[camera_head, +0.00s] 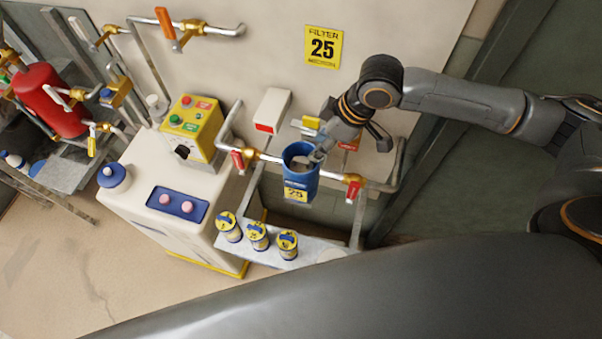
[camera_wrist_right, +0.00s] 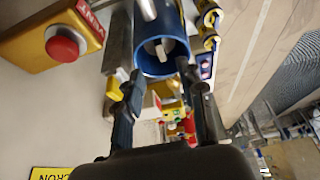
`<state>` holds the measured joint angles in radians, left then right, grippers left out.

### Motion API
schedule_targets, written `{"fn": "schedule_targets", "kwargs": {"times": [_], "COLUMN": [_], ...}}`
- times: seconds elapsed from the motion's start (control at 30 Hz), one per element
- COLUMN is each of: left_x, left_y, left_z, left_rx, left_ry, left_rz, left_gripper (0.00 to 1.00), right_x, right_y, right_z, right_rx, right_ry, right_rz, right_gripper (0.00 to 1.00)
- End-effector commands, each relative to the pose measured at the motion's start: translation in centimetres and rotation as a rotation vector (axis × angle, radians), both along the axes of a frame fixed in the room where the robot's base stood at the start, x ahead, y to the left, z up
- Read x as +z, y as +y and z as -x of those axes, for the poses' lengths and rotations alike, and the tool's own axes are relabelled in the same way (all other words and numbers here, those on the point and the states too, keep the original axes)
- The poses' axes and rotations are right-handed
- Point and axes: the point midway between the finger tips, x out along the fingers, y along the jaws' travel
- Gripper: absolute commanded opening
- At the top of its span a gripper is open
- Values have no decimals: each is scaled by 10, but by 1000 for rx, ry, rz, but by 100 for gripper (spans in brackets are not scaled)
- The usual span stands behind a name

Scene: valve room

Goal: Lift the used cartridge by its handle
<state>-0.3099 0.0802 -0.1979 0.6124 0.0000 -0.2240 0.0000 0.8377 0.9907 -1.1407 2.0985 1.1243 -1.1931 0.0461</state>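The blue filter housing (camera_head: 297,180) stands open-topped on the pipe run under the "FILTER 25" sign and bears a yellow "25" label. A pale piece of the used cartridge (camera_wrist_right: 162,50) shows inside its round mouth in the right wrist view; its handle is hard to make out. My right gripper (camera_head: 345,140) is at the housing's upper right in the head view, one finger overlapping the rim. In the right wrist view, its fingers (camera_wrist_right: 160,75) are apart, with the housing mouth (camera_wrist_right: 161,73) beyond and between them. Nothing is held. My left gripper is out of view.
Several yellow-topped cartridges (camera_head: 257,236) stand on a grey shelf (camera_head: 318,246) below the housing. Red-handled valves (camera_head: 353,186) flank the housing. A white cabinet with a yellow button box (camera_head: 192,122) stands left. A red tank (camera_head: 50,100) is at far left.

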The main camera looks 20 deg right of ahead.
Motion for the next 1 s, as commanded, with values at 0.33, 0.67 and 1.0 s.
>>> {"fn": "schedule_targets", "kwargs": {"times": [0.33, 0.67, 1.0], "left_x": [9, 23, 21], "left_y": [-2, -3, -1], "left_z": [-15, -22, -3], "left_rx": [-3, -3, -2], "left_ry": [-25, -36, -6], "left_rz": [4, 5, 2], "left_gripper": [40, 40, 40], "right_x": [-31, -70, -74], "right_y": [13, 31, 32], "right_z": [-7, -13, -14], "right_rx": [1, 0, 1], "right_ry": [2, 0, -2], "right_rz": [-1, 0, -1], "right_gripper": [39, 39, 24]}}
